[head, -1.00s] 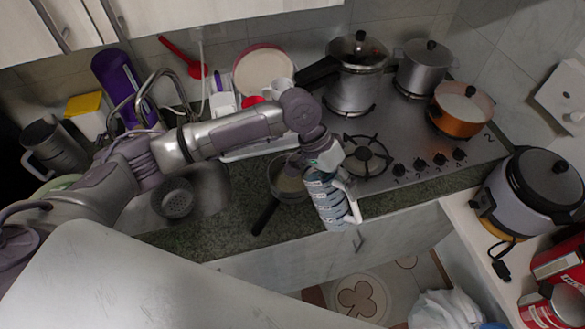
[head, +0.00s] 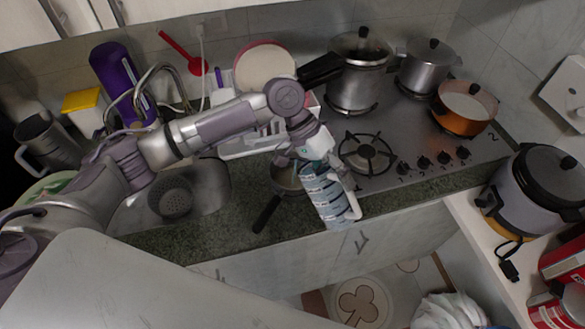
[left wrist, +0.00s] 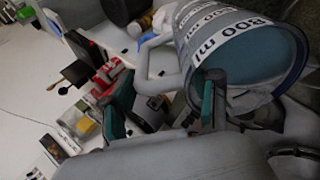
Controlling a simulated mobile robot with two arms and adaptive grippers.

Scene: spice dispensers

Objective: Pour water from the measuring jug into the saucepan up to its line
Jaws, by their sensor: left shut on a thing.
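The measuring jug (head: 325,197), pale blue with dark markings and a white handle, hangs in front of the stove beside the saucepan. My left gripper (head: 322,152) is shut on it, with the handle near the fingers. In the left wrist view the jug (left wrist: 238,42) fills the upper right, with an "800 ml" band, and the gripper (left wrist: 165,100) shows two teal-padded fingers. The saucepan (head: 285,180) sits on the counter with its black handle toward the front. Gripper and jug partly cover it; its line and water level cannot be made out. My right gripper is out of view.
The stove (head: 385,165) holds a pressure cooker (head: 357,85), a steel pot (head: 425,68) and a copper pan (head: 463,108). A sink (head: 190,195) lies left of the saucepan. A rice cooker (head: 535,190) stands at right. The counter edge runs just below the saucepan handle.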

